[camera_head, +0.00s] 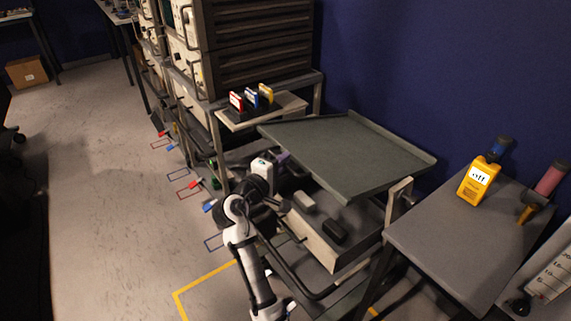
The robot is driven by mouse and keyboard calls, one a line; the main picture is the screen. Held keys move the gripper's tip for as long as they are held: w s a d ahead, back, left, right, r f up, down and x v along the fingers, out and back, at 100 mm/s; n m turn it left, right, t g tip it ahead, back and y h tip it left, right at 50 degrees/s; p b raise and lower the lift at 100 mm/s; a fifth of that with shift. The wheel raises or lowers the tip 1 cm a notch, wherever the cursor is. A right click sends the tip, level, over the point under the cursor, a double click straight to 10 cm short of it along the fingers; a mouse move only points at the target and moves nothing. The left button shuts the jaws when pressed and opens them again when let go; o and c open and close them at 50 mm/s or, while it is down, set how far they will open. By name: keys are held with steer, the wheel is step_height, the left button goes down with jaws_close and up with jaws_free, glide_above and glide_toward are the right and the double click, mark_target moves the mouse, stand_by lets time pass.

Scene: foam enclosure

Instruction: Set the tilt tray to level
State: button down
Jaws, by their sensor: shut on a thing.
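The tilt tray (345,148) is a wide grey-green tray with low raised rims, on a wheeled cart. It looks tilted in the view, with its near left edge lower than the far right rim. A pale bracket with a pivot knob (402,199) stands at its near right corner. My gripper (282,162) is at the tray's left edge, under its rim, beyond the white hand body. It is shut on what appears to be part of the tray. The fingertips are small and partly hidden, so the exact grip point is unclear.
A drawer box (330,245) with grey and black blocks sits below the tray. A side table (440,240) at right holds a yellow meter (478,182) and a pink-handled tool (549,182). A shelf with coloured cards (252,97) stands behind left. Floor at left is mostly clear.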

step_height(320, 180, down, 7)
steer(key=t+h+b, duration=0.1)
steer(key=b, duration=0.4)
steer(key=shift+s+a+r, duration=0.15)
steer(key=shift+s+a, duration=0.25)
steer(key=shift+a, duration=0.05)
steer(key=c, duration=1.5)
jaws_free()
steer(key=shift+c, duration=0.2)
steer(key=shift+o, duration=0.2)
steer(key=shift+a, duration=0.1)
steer(key=r+b+v, duration=0.1)
steer(key=v, duration=1.2)
steer(key=shift+s+f+b, duration=0.35)
steer(key=shift+s+f, duration=0.05)
